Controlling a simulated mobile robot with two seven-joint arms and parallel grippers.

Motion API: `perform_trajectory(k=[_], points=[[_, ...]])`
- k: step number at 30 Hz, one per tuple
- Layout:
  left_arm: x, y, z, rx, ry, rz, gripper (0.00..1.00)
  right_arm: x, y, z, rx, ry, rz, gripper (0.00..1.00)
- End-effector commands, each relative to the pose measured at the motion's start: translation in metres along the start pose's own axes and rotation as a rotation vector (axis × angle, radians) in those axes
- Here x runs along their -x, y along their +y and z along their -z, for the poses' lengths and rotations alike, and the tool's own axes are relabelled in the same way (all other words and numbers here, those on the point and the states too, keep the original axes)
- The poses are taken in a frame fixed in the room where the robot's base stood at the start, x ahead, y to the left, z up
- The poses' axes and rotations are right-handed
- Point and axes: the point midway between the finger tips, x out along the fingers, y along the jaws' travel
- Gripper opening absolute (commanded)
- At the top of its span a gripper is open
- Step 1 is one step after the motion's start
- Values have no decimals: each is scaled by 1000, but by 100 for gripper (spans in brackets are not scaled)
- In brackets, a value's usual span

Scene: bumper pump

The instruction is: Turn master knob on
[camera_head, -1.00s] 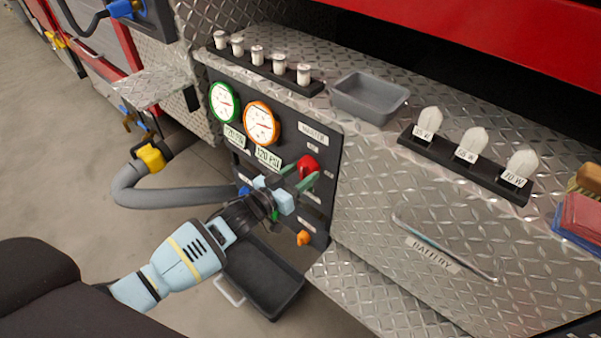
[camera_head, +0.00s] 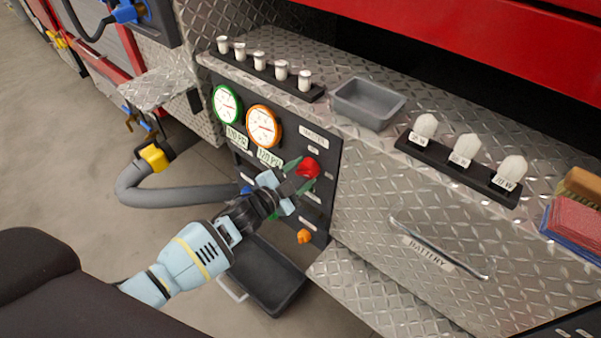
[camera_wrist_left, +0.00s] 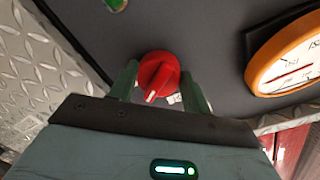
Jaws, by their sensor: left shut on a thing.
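The red master knob (camera_head: 309,167) sits on the dark control panel (camera_head: 322,150), below the MASTER label. My left gripper (camera_head: 300,176) reaches it from the lower left and is shut on it. In the left wrist view, the red knob (camera_wrist_left: 157,76) with its white pointer mark lies between the two green fingertips of the left gripper (camera_wrist_left: 160,84). Part of the knob's side is hidden by the fingers. My right gripper is not in view.
A green gauge (camera_head: 226,103) and an orange gauge (camera_head: 264,126) are left of the knob. An orange knob (camera_head: 304,237) is below it. A grey hose (camera_head: 180,195) curves beside my arm. A dark tray (camera_head: 268,283) is below. A grey bin (camera_head: 368,103) stands on the ledge.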

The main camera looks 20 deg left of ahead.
Motion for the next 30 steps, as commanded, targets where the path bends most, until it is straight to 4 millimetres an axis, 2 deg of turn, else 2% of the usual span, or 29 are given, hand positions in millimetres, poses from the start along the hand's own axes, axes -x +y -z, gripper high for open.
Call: perform_trajectory(k=[15, 30], points=[[0, -1, 1, -425, -34, 8, 25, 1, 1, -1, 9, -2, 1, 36], [0, -1, 2, -577, -45, 11, 25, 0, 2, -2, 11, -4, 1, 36]])
